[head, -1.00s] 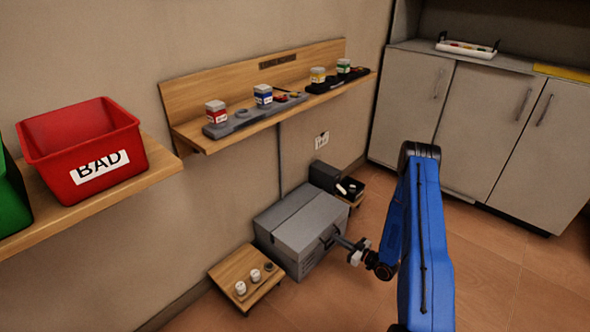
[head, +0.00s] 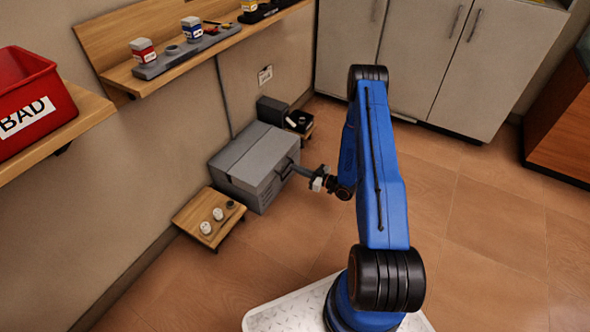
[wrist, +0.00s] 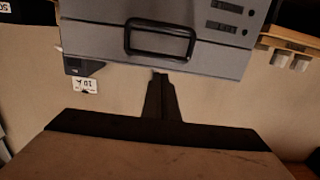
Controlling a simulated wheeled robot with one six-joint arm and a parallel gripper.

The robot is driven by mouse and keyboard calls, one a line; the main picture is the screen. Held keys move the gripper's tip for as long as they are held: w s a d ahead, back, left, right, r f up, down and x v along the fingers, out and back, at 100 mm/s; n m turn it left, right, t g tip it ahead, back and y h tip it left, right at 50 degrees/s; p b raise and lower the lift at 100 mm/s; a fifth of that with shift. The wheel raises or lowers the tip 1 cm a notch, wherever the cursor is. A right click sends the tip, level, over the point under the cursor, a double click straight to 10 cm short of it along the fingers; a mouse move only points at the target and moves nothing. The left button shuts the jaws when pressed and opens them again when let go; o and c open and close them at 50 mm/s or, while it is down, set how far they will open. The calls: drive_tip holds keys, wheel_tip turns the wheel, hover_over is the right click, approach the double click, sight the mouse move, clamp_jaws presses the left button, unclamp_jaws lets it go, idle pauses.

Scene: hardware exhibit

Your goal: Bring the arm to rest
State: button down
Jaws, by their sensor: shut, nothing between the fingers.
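My blue arm reaches up from its base and bends over toward the left in the head view. My gripper (head: 298,170) is at its end, in front of the grey toolbox (head: 252,160) and near its handle side. In the wrist view my gripper (wrist: 160,76) is shut with nothing between the fingers. The toolbox front (wrist: 200,40) with its black handle (wrist: 160,40) shows upside down beyond the fingertips. Whether the fingertips touch the toolbox is not clear.
A low wooden stand (head: 190,215) with white knobs sits left of the toolbox. A wall shelf (head: 120,75) holds jars, and a red BAD bin (head: 30,105) stands on another shelf. Grey cabinets (head: 420,60) line the back. The floor (head: 480,220) at right is open.

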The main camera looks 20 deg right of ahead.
drive_tip(key=s+d+f, duration=0.3)
drive_tip(key=f, duration=0.3)
drive_tip(key=shift+s, duration=0.4)
